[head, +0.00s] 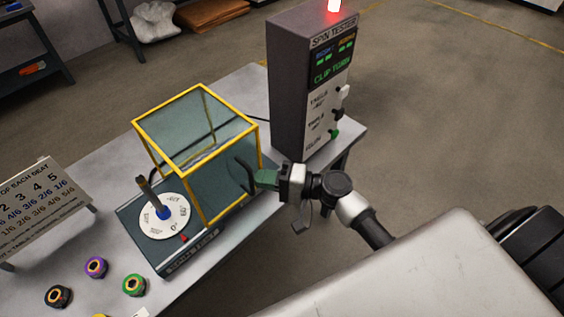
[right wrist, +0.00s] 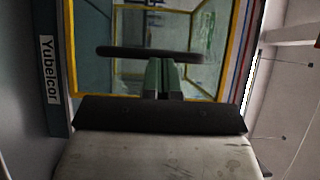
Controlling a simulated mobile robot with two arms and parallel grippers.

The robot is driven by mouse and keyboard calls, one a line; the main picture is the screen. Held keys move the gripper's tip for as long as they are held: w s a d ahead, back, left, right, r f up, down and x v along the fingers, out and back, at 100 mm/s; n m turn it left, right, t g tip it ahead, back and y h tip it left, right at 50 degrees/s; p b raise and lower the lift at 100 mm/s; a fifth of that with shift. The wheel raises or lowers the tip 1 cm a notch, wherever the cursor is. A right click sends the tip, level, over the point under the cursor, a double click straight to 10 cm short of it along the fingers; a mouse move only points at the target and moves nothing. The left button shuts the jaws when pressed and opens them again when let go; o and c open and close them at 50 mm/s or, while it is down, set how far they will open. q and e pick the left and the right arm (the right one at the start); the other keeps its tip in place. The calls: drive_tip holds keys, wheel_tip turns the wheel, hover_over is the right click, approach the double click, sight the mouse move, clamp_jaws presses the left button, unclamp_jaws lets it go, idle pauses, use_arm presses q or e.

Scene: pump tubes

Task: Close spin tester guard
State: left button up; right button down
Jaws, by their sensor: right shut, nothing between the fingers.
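The spin tester guard (head: 205,130) is a yellow-framed clear box standing over the back part of the dark tester base (head: 180,258). The white numbered dial (head: 160,228) with an upright post sits in front of the guard, uncovered. A dark curved handle (head: 243,172) is on the guard's right side. My right gripper (head: 266,178) has its green fingers shut and empty at this handle. In the right wrist view, the shut fingers (right wrist: 162,80) point at the dark handle bar (right wrist: 150,52), and I cannot tell whether they touch it. My left gripper is out of view.
The tall spin tester console (head: 298,85), with a lit red lamp, stands behind the gripper on the grey table (head: 255,80). Purple (head: 96,267), black (head: 59,296) and green (head: 134,285) ring parts lie at the front left, near a printed sign (head: 40,210).

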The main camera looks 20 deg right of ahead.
drive_tip(key=s+a, duration=0.2)
drive_tip(key=a, duration=0.5)
drive_tip(key=s+a, duration=0.3)
drive_tip(key=a, duration=0.5)
drive_tip(key=shift+s, duration=0.25)
